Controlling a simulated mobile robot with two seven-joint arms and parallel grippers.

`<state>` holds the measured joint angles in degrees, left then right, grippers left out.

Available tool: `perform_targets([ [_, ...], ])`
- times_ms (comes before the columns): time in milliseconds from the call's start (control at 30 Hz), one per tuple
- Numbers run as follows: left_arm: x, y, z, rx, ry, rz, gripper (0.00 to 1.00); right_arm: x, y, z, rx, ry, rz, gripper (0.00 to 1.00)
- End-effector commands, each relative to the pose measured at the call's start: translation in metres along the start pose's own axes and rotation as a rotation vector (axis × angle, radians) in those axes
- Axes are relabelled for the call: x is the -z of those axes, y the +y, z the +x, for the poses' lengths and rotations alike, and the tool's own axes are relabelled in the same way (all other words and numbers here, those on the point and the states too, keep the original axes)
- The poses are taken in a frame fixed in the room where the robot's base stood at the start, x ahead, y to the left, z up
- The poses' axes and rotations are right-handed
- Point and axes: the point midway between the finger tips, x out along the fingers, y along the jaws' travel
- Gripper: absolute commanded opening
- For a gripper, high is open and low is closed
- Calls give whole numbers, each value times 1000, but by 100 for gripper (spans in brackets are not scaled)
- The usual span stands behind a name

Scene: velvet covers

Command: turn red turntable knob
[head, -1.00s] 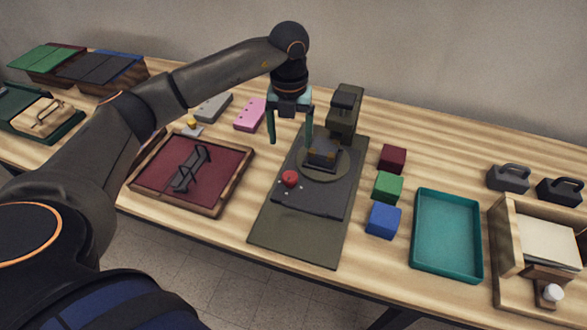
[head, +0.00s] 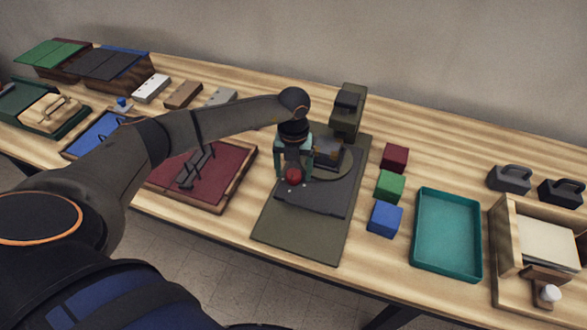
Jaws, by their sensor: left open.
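The red knob (head: 294,175) sits on the dark plate of the turntable device (head: 318,194), in front of its round disc (head: 342,165). My left gripper (head: 293,177) is open, pointing down, with its two teal fingers on either side of the knob. I cannot tell whether the fingers touch it. The disc carries a dark block (head: 328,152). Part of the disc and plate is hidden behind my gripper. My right gripper does not show.
A dark upright post (head: 346,112) stands behind the disc.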

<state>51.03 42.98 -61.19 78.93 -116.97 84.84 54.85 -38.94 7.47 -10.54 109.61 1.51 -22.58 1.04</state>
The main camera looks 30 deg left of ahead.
Motion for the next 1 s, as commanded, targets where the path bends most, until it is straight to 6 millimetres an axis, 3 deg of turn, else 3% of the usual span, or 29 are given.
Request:
perform_targets([
  [200,0,0,0,0,1,0,79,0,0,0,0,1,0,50],
  [900,0,0,0,0,1,0,0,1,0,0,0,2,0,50],
  [1000,0,0,0,0,1,0,0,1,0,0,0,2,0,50],
])
